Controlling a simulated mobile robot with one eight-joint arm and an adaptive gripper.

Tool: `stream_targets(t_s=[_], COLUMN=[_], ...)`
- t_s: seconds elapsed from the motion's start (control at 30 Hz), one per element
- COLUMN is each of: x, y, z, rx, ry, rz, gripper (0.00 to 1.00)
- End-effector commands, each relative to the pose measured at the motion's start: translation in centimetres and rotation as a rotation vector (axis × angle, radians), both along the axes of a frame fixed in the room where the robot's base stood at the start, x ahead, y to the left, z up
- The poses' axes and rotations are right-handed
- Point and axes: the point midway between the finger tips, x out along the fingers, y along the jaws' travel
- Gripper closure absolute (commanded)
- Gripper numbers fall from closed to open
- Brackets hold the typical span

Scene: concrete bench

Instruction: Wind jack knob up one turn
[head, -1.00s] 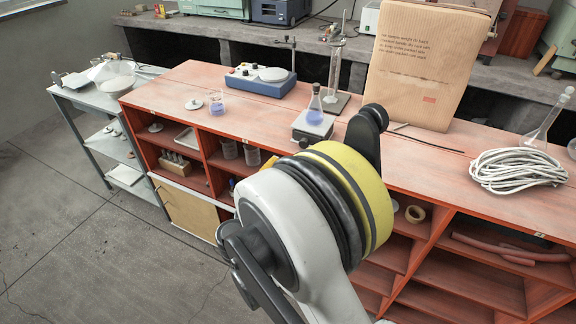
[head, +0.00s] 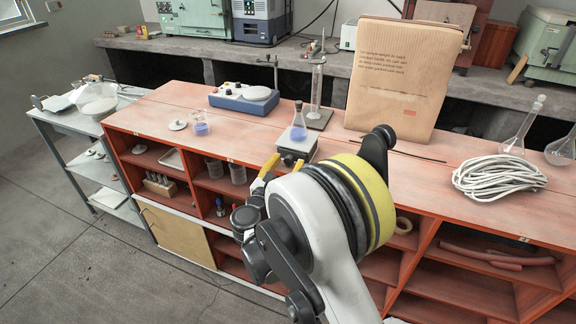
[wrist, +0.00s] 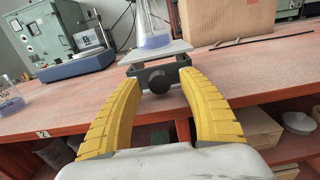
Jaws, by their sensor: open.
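The lab jack (head: 297,146) stands near the front edge of the red bench, with a flask of blue liquid (head: 298,131) on its top plate. In the wrist view the jack's dark round knob (wrist: 159,82) faces me, below the pale plate (wrist: 155,54). My gripper (wrist: 157,92) is open, with one yellow finger on each side of the knob in the picture. No contact with the knob shows. In the head view my yellow fingers (head: 271,170) are in front of the jack, and my arm hides part of the bench front.
A blue stirrer (head: 244,99) and a beaker (head: 200,127) stand to the left. A glass cylinder on a stand (head: 317,90) and a large brown package (head: 404,80) are behind. Coiled white cable (head: 498,178) lies right. Open shelves (head: 470,290) run below the bench top.

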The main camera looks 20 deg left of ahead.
Motion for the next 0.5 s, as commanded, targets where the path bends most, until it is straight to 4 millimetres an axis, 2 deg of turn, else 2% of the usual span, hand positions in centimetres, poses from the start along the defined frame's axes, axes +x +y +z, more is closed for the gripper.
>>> stream_targets(t_s=[0.3, 0.43, 0.47, 0.5], x=[0.28, 0.27, 0.27, 0.27], y=[0.01, 0.01, 0.01, 0.01], z=[0.07, 0.06, 0.06, 0.06], rx=[0.000, 0.000, 0.000, 0.000], ry=[0.000, 0.000, 0.000, 0.000], rz=[0.001, 0.001, 0.001, 0.001], gripper=[0.53, 0.93, 1.00, 1.00])
